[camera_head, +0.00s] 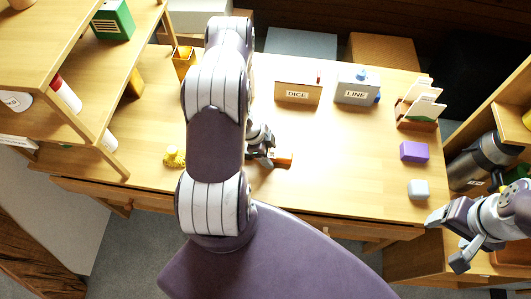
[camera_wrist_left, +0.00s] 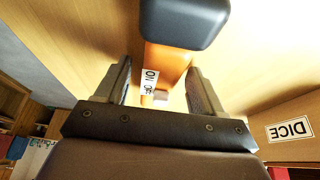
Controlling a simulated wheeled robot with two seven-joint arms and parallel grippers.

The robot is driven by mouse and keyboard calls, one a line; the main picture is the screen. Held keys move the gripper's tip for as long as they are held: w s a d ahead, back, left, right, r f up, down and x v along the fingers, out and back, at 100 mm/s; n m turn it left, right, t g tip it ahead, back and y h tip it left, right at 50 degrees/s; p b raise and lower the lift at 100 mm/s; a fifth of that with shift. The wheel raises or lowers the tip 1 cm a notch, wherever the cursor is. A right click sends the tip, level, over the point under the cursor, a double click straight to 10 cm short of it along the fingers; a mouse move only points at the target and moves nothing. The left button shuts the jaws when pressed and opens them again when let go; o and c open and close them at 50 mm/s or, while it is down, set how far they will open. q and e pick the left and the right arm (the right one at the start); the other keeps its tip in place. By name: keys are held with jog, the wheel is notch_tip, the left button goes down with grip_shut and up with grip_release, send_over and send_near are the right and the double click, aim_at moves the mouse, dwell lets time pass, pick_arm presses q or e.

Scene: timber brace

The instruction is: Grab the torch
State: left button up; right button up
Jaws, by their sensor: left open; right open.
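The torch is an orange body with a dark head and an "ON OFF" label. In the head view its orange end (camera_head: 283,157) shows on the table, partly hidden by my left gripper (camera_head: 268,156). In the left wrist view the orange body (camera_wrist_left: 170,58) runs between the two fingers of my left gripper (camera_wrist_left: 160,85), and the dark head lies beyond them. The left fingers are open, one on each side of the torch; I cannot tell whether they touch it. My right gripper (camera_head: 452,241) is open and empty, off the table's front right corner.
Boxes labelled "DICE" (camera_head: 297,94) and "LINE" (camera_head: 356,91) stand at the back. A purple block (camera_head: 414,152) and a pale block (camera_head: 418,189) sit at the right. A yellow object (camera_head: 174,158) is at the left, near wooden shelves (camera_head: 90,95). The table's middle right is clear.

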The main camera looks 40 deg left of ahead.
pick_arm(q)
jog(key=c, duration=1.3)
